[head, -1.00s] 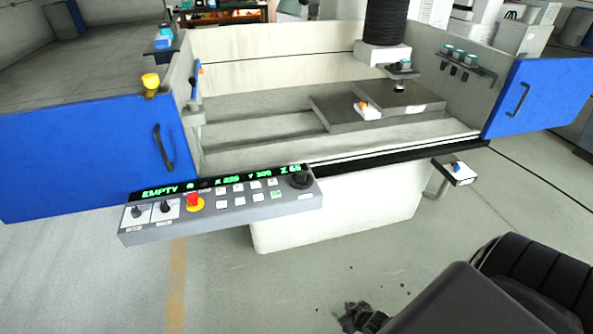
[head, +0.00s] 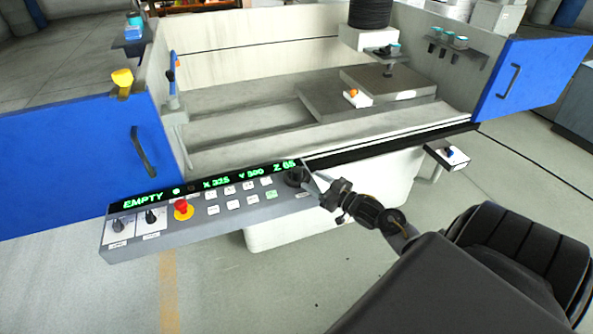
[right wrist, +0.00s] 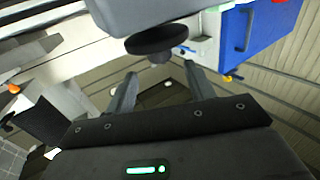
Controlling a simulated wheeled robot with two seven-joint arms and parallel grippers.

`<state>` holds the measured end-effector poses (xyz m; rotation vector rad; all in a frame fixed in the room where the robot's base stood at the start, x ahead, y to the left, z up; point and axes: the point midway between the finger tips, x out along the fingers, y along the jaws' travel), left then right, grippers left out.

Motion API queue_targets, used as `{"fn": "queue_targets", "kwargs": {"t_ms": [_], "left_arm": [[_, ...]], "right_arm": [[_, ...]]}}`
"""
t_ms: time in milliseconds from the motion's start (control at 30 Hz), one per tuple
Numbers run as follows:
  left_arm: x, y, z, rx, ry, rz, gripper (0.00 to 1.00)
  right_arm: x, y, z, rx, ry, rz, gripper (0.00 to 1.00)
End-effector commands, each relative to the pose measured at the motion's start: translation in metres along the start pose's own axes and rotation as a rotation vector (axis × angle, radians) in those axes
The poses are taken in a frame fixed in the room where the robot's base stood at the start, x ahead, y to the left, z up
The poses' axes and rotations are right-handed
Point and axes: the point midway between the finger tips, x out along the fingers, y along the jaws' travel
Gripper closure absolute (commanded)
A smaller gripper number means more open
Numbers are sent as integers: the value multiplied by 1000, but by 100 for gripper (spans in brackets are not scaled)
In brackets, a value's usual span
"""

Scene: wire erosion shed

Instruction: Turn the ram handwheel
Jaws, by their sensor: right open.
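The ram handwheel, a black round knob (head: 297,177), sits at the right end of the grey control panel (head: 240,205). In the right wrist view it is a dark disc (right wrist: 157,40) with a short hub, just beyond my fingertips. My right gripper (head: 317,184) is beside the handwheel on its right in the head view. In the right wrist view the gripper (right wrist: 162,74) has its two fingers apart with nothing held between them. I cannot tell whether a fingertip touches the wheel. My left gripper is not in view.
The panel carries a red stop button (head: 182,208), switches and a green display reading EMPTY. Behind it is the machine tank with a flat plate (head: 390,82). Blue doors (head: 75,155) stand open on both sides.

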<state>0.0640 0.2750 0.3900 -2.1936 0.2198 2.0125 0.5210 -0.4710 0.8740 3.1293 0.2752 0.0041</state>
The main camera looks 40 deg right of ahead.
Motion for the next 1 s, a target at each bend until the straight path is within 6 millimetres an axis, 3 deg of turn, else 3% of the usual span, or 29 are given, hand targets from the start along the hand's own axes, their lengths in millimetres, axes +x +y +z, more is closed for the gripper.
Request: {"fn": "queue_targets", "kwargs": {"t_ms": [200, 400, 833, 1000], "left_arm": [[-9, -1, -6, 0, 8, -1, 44], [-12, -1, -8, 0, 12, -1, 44], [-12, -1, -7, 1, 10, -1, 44], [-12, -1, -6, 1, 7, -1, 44]], "right_arm": [[43, 0, -2, 2, 2, 1, 46], [69, 0, 0, 2, 0, 1, 46], [79, 0, 1, 0, -1, 1, 46], [79, 0, 1, 0, -1, 1, 67]]}}
